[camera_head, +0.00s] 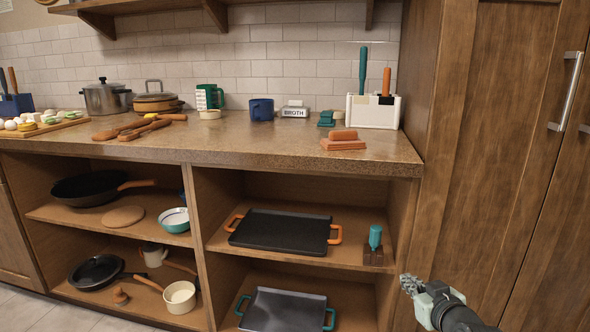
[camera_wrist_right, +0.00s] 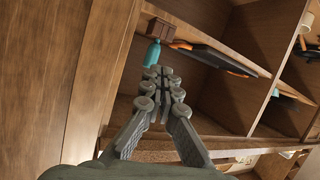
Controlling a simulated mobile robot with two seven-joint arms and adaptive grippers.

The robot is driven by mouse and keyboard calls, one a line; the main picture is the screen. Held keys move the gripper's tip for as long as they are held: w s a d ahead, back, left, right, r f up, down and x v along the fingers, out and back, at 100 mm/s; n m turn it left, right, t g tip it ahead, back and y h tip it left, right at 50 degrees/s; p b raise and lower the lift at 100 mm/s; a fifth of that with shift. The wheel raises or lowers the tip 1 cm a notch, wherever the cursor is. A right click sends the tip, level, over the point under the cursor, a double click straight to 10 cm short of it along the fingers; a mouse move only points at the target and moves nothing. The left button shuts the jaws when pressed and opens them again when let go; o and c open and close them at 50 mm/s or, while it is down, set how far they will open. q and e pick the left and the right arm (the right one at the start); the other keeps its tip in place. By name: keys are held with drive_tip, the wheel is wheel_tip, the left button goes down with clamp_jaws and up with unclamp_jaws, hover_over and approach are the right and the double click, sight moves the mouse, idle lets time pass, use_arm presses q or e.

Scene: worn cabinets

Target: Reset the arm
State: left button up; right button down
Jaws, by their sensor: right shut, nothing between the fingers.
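My right gripper (camera_head: 411,285) is at the lower right of the head view, in front of the tall wooden cabinet and beside the open shelves. In the right wrist view its fingers (camera_wrist_right: 160,88) are shut together with nothing between them. My left gripper is in neither view. The teal bottle (camera_head: 375,237) stands with a small brown block (camera_head: 373,256) at the right end of the upper shelf. The bottle also shows in the wrist view (camera_wrist_right: 153,53), just beyond the fingertips in the picture; the gripper does not hold it.
The tall cabinet (camera_head: 490,150) is close on the right. Open shelves hold a black griddle (camera_head: 282,231), a second griddle (camera_head: 284,312) below, and pans (camera_head: 92,187). The counter (camera_head: 230,150) carries a white utensil holder (camera_head: 373,111), a blue mug (camera_head: 262,110) and pots.

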drive_tip(key=s+f+g, duration=0.5)
drive_tip(key=s+f, duration=1)
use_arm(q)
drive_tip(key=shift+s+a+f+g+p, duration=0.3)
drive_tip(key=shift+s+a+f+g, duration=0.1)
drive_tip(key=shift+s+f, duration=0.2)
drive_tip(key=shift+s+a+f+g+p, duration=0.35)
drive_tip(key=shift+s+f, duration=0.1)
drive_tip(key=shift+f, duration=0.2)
use_arm(e)
drive_tip(key=s+f+g+h, duration=0.1)
drive_tip(key=s+f+g, duration=0.2)
drive_tip(key=s, duration=0.6)
drive_tip(key=s+f+m+g+h, duration=0.1)
drive_tip(key=s+f, duration=0.4)
drive_tip(key=s, duration=0.5)
drive_tip(key=shift+s+d+f+g+h, duration=0.15)
drive_tip(key=shift+d+f+g+h, duration=0.2)
drive_tip(key=shift+g, duration=0.55)
